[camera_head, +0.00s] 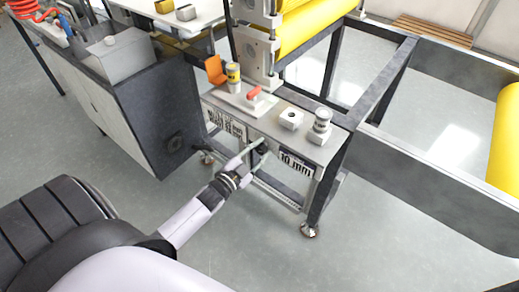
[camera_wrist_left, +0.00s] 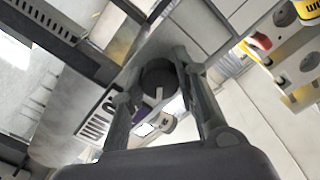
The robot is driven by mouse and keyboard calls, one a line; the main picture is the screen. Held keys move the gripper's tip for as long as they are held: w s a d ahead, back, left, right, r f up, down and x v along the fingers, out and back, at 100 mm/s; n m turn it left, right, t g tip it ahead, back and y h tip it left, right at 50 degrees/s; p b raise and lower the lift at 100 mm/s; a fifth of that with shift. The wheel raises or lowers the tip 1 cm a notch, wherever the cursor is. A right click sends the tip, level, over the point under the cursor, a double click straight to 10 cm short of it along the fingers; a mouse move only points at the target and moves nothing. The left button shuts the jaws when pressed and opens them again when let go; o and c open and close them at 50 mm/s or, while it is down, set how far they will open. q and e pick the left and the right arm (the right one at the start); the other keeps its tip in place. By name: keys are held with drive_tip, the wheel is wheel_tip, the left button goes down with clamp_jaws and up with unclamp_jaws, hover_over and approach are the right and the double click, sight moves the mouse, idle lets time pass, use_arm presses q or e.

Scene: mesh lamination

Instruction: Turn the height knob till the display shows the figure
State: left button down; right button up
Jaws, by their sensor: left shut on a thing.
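The black round height knob (camera_wrist_left: 158,77) with a white mark line sits on the machine's front panel, between my left gripper's two fingers in the left wrist view. My left gripper (camera_head: 256,149) reaches the panel in the head view and is shut on the knob, whose dark body (camera_head: 263,147) is partly hidden by the fingers. The display (camera_head: 296,163) to the right of the knob reads 10 mm in the head view. It also shows turned and partly cut off in the left wrist view (camera_wrist_left: 97,124). My right gripper is not in view.
Yellow rollers (camera_head: 305,28) sit above. A dark cabinet (camera_head: 165,110) stands to the left. The floor in front is clear.

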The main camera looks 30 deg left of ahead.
use_arm(q)
drive_tip(key=m, duration=0.6)
drive_tip(key=shift+f+m, duration=0.1)
drive_tip(key=shift+m, duration=0.2)
drive_tip(key=m+b, duration=0.1)
drive_tip(key=m, duration=0.2)
drive_tip(key=shift+m+b, duration=0.7)
drive_tip(key=shift+m, duration=1)
drive_tip(key=c, duration=1.2)
unclamp_jaws()
drive_tip(key=shift+c, duration=0.2)
